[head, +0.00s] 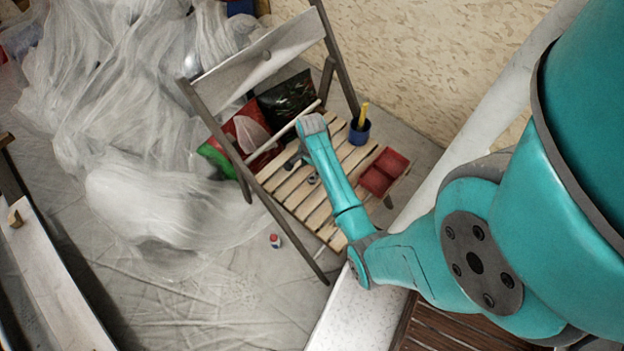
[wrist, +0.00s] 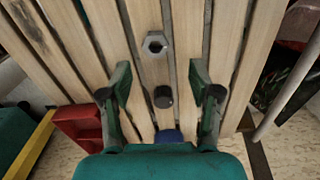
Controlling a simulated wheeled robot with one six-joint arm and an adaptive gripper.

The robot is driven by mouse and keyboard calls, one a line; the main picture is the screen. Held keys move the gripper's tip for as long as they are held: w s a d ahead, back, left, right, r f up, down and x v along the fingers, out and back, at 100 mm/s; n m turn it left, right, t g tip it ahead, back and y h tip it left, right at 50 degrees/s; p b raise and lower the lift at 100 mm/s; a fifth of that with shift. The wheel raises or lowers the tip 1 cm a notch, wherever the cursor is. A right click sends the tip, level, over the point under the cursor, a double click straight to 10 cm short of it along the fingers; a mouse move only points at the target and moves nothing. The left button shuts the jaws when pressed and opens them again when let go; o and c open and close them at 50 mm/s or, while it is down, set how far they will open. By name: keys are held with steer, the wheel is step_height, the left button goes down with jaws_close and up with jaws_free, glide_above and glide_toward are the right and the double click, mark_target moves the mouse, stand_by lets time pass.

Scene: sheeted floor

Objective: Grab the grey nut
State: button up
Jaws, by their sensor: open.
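The grey nut (wrist: 155,43) lies on the slatted wooden chair seat (wrist: 185,30), seen in the upper middle of the wrist view. A small grey thing that looks like it shows in the head view (head: 313,178), just beside my gripper. My gripper (wrist: 160,80) is open and empty, its two green fingers apart above the slats. The nut is beyond the fingertips in the wrist view, roughly centred between them. A dark round piece (wrist: 163,97) sits on the slats between the fingers. In the head view my gripper (head: 298,160) is over the seat, partly hidden by my arm.
On the chair seat stand a red open container (head: 384,172) and a blue cup (head: 359,132) with a yellow handle in it. Red and black bags (head: 286,97) and a white rod lie near the backrest. Plastic sheeting (head: 150,170) covers the left. A small bottle (head: 275,240) is on the floor.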

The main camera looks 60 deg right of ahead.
mark_target(312, 181)
steer(key=shift+s+a+f, duration=0.1)
steer(key=shift+s+f, duration=0.05)
steer(key=shift+f, duration=1.35)
steer(key=shift+s+a+f, duration=0.1)
steer(key=shift+f, duration=1.35)
jaws_close()
